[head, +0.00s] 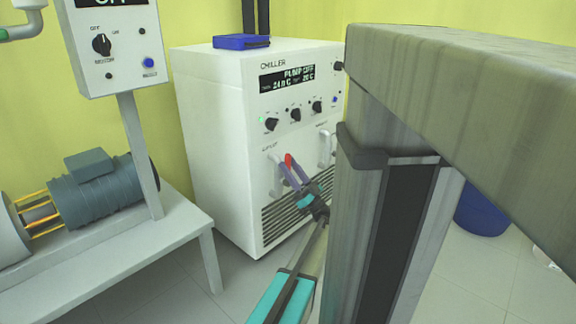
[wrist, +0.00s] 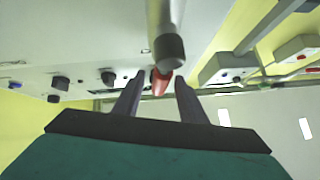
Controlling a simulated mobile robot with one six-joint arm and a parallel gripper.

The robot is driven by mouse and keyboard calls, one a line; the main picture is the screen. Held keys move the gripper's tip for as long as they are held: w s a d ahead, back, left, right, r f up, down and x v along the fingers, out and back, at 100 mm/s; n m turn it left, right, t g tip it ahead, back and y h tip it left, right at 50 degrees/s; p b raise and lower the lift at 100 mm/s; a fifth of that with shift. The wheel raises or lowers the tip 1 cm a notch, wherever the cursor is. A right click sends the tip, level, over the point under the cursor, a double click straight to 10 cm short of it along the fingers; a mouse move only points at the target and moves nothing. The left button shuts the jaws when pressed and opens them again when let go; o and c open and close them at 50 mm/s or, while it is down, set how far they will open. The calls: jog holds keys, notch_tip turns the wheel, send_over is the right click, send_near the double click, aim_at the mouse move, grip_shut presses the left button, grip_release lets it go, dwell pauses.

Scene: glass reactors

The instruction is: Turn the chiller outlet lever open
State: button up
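The chiller (head: 215,130) is a white box in the middle of the head view, with a display reading PUMP OFF. The red lever (head: 288,160) shows low on its front, at the tips of my gripper (head: 297,176). In the wrist view, the red lever (wrist: 160,83) lies between the two dark fingers of my gripper (wrist: 160,77), with visible gaps on both sides. The fingers are open. A pale pipe-like part with a grey end (wrist: 170,50) stands in front of the lever and hides part of it. Contact with the lever cannot be seen.
Knobs (head: 271,124) line the chiller's panel above the lever. Pale handle-like fittings (head: 325,148) stick out of its front. A bench (head: 185,222) with a motor (head: 100,192) stands at left. A blue bin (head: 482,213) stands on the floor at right. A blue object (head: 241,41) lies on the chiller.

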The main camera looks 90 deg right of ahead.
jog(key=p+v, duration=0.4)
jog(key=v, duration=0.8)
jog(key=shift+s+a, duration=0.1)
jog(key=shift+s, duration=0.05)
jog(key=shift+s, duration=0.1)
